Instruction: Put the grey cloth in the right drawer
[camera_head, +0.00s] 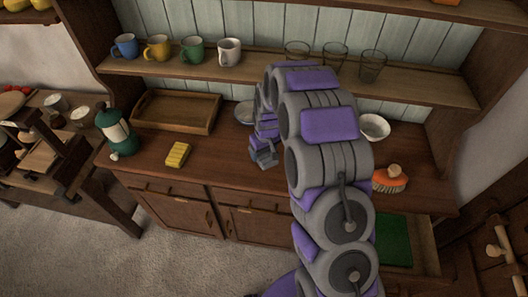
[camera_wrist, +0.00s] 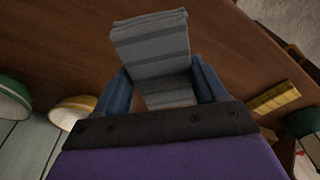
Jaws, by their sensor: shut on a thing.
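The grey cloth (camera_wrist: 150,42), folded with darker stripes, is between the two blue fingers of my gripper (camera_wrist: 160,68) in the wrist view. My gripper is shut on it, above the brown wooden counter. In the head view my gripper (camera_head: 264,158) is over the middle of the counter, and I cannot make out the cloth there. The right drawer (camera_head: 428,255) is pulled open at the lower right, with a flat green thing (camera_head: 394,242) inside. My arm hides its left part.
Mugs (camera_head: 192,50) and glasses (camera_head: 373,66) stand on the shelf above. Two drawers (camera_head: 165,190) (camera_head: 258,216) at left and middle are closed.

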